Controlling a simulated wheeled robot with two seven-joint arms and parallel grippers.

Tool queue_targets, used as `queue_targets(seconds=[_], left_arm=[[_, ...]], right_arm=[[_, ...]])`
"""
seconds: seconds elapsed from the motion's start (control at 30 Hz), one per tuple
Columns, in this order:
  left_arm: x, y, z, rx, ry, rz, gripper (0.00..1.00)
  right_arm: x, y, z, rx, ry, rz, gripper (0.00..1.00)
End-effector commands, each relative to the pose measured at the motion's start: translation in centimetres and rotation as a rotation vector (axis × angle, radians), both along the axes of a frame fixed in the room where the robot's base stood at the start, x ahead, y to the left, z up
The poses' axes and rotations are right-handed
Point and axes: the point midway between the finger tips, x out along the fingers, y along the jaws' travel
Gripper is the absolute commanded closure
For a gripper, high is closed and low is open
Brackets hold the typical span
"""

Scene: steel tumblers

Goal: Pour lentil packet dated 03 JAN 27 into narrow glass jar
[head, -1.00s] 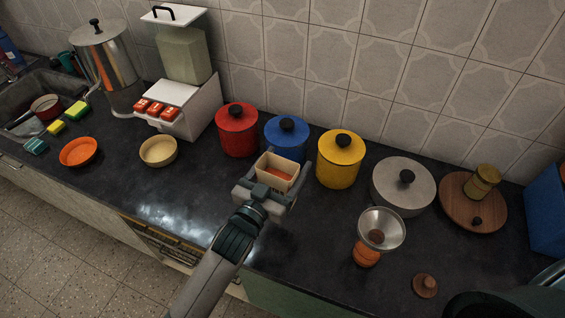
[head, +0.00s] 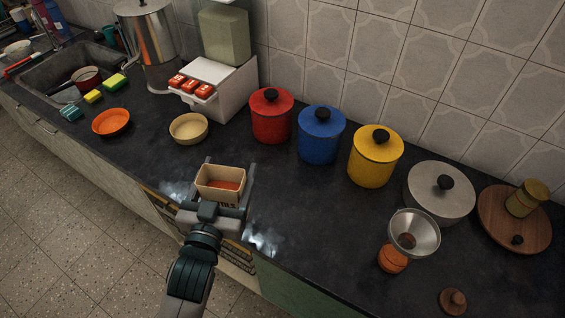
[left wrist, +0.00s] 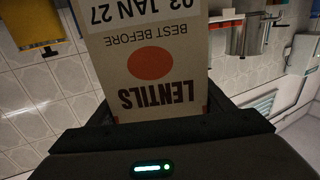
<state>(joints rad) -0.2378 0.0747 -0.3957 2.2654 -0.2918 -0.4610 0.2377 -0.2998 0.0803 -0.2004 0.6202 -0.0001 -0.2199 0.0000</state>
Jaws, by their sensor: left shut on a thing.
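My left gripper (head: 222,192) is shut on an open cardboard lentil packet (head: 212,193) and holds it upright over the front of the counter. Orange lentils show inside it. In the left wrist view the packet (left wrist: 150,60) reads LENTILS, BEST BEFORE and a date ending JAN 27; the day digits are partly cut off by the frame edge. The narrow glass jar (head: 392,260) stands at the right of the counter, well apart from the packet, with orange contents. My right gripper is not in view.
Red (head: 270,120), blue (head: 320,138) and yellow (head: 374,160) canisters stand behind the gripper. A cream bowl (head: 188,128) is at left. The counter between packet and jar is clear.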

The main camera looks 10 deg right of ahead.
Motion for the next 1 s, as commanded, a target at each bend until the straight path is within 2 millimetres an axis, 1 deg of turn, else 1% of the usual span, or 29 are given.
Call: queue_targets(seconds=[0.03,0.1,0.2,0.3,0.4,0.47,0.7,0.73,0.77,0.8,0.87,0.9,1.0], left_arm=[[-1.1,2.4,-0.7,-0.003,0.002,0.05,0.78],[-2.3,5.5,-0.7,-0.001,0.001,0.114,0.78],[-4.0,9.0,-0.6,-0.002,0.0,0.187,0.78],[-5.3,11.3,-0.4,-0.001,-0.002,0.238,0.78],[-6.0,12.6,-0.2,0.0,-0.002,0.265,0.78],[-6.2,13.0,-0.1,-0.001,-0.003,0.273,0.78],[-6.2,13.1,0.0,-0.002,-0.003,0.275,0.78],[-6.2,13.1,0.0,-0.002,-0.003,0.274,0.78],[-6.2,13.1,0.0,-0.002,-0.003,0.274,0.78],[-6.2,13.0,0.0,-0.002,-0.003,0.274,0.78],[-6.2,13.0,0.0,-0.002,-0.003,0.274,0.78],[-6.2,13.0,0.0,-0.002,-0.003,0.274,0.78],[-6.2,13.0,0.0,-0.002,-0.003,0.273,0.78]], right_arm=[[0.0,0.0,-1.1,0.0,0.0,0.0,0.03],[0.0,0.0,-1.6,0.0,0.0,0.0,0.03],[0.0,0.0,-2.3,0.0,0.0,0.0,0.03],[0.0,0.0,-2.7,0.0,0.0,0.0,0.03],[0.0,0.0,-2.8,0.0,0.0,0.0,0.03],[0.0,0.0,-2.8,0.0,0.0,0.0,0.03],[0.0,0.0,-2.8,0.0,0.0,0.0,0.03],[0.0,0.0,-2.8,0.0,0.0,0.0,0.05],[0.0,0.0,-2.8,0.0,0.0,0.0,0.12],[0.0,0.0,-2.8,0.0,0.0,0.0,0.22],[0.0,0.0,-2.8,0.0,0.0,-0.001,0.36],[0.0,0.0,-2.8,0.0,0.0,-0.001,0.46],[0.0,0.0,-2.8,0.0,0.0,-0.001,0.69]])
